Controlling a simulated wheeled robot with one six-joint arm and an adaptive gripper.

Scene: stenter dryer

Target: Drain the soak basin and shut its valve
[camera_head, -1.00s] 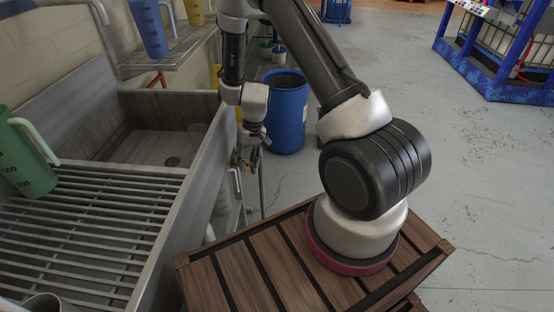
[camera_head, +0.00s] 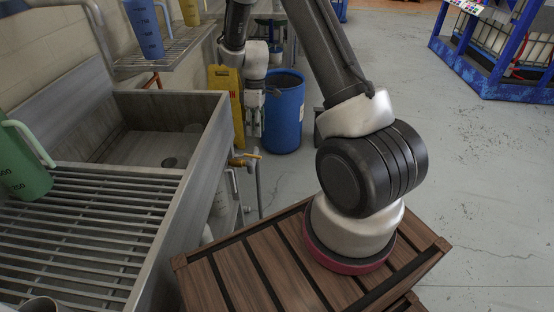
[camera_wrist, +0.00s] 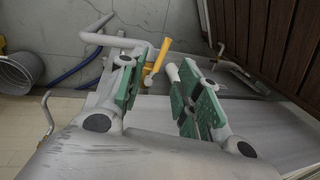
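The soak basin (camera_head: 205,150) is a grey steel sink at the left of the head view. Its floor and a round dark drain show; I cannot tell whether any water is in it. The valve's yellow handle (camera_head: 246,158) sticks out on pipework at the basin's right outer side. In the wrist view the yellow handle (camera_wrist: 158,60) lies beyond the gap between the fingertips. My gripper (camera_head: 254,128) hangs just above and behind the valve, in front of the blue drum. In the wrist view my gripper (camera_wrist: 155,78) has its green-padded fingers apart, with nothing between them.
A slatted drainboard (camera_head: 90,225) adjoins the basin, with a green jug (camera_head: 22,165) on it. A blue drum (camera_head: 285,115) and a yellow board (camera_head: 226,92) stand behind the valve. A blue jug (camera_head: 146,28) stands on a wire shelf. The floor to the right is open.

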